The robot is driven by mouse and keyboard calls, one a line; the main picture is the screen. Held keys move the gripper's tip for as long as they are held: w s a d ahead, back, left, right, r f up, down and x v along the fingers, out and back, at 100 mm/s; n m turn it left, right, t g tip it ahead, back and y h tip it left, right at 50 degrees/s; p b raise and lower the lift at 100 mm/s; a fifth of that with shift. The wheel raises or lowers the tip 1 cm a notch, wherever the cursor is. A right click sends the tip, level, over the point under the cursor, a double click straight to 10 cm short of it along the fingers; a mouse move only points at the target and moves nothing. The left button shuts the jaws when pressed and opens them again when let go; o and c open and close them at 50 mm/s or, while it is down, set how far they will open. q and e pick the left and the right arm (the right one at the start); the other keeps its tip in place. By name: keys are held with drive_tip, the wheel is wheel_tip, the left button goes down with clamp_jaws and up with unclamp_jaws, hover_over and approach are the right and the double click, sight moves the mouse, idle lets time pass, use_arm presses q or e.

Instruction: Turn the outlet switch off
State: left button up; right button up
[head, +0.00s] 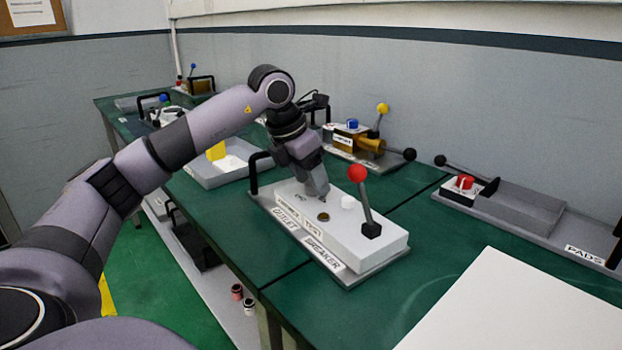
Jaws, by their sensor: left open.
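A white box (371,245) on a grey base lies on the green table, with front labels reading "OUTLET" and "BREAKER". A lever with a red ball knob (357,173) stands up at its right end, above the "BREAKER" label, tilted to the left. A small round brass-coloured part (323,216) and a small white block (347,202) sit on the box top. My left gripper (322,196) points down over the box's left half, above the "OUTLET" label, just behind the round part. It is open. The fingers partly hide the box top, and I cannot tell whether they touch anything.
A black handle (257,172) stands at the box's left end. Behind are a grey tray (215,178) with a yellow piece and a device with a yellow-knobbed lever (377,126). A white panel (520,305) covers the front right.

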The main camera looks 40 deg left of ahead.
use_arm(q)
drive_tip(key=shift+w+f, duration=0.1)
drive_tip(key=shift+f, duration=0.15)
drive_tip(key=c, duration=1.1)
drive_tip(key=shift+o, duration=0.3)
